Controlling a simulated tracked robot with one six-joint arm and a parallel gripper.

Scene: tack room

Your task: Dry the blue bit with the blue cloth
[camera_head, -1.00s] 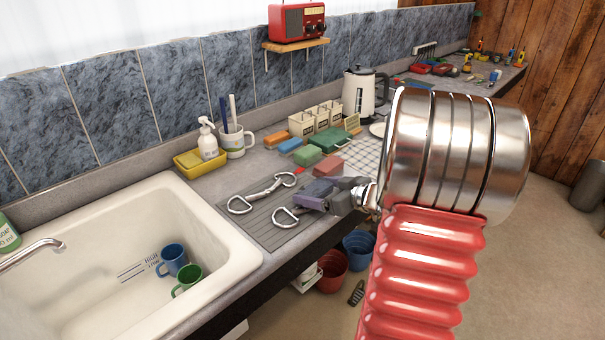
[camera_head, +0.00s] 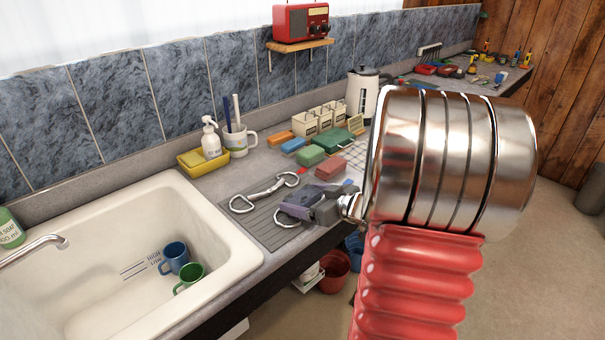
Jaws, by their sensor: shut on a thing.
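My gripper (camera_head: 308,203) is low over the grey ribbed mat (camera_head: 262,226) on the counter, shut on a dull bluish-purple, cloth-like piece (camera_head: 298,199). This piece lies over or against the nearer metal bit (camera_head: 285,217); contact is hard to tell. One ring of that bit shows at the left; the rest is hidden behind my gripper and the piece, so its colour mark cannot be read surely. A second metal bit (camera_head: 265,192) lies on the mat behind it, with a red mark near its right end.
Orange, blue, green and red blocks (camera_head: 311,156) sit behind the mat. A white sink (camera_head: 220,215) with blue and green mugs is at the left. A yellow tray (camera_head: 190,167), a white mug (camera_head: 240,141) and a kettle (camera_head: 362,95) stand along the wall. A red bucket (camera_head: 334,272) is below.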

